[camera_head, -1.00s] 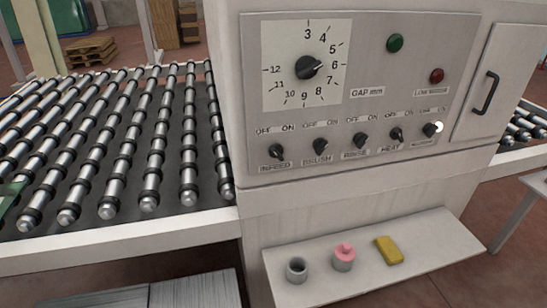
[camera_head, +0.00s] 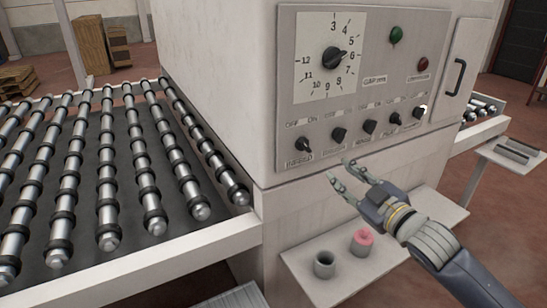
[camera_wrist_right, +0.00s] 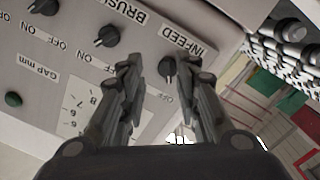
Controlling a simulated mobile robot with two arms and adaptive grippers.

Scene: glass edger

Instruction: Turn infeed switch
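The infeed switch (camera_head: 303,144) is a small black knob at the left end of the switch row on the machine's grey panel (camera_head: 355,95). OFF and ON labels sit above it; its exact pointing is too small to tell. In the head view my right gripper (camera_head: 343,172) is to the right of and below the knob, fingers pointing left toward the panel. In the right wrist view the panel appears upside down, and the infeed knob (camera_wrist_right: 167,68) shows between the spread fingertips (camera_wrist_right: 161,62). The gripper is open and empty; contact is not visible. My left gripper is out of view.
More black switches (camera_head: 338,134) follow to the right, with a gap dial (camera_head: 333,55) above. A shelf (camera_head: 325,288) below holds a dark cup (camera_head: 325,264) and a pink-topped jar (camera_head: 362,241). The roller conveyor (camera_head: 110,180) lies left of the machine.

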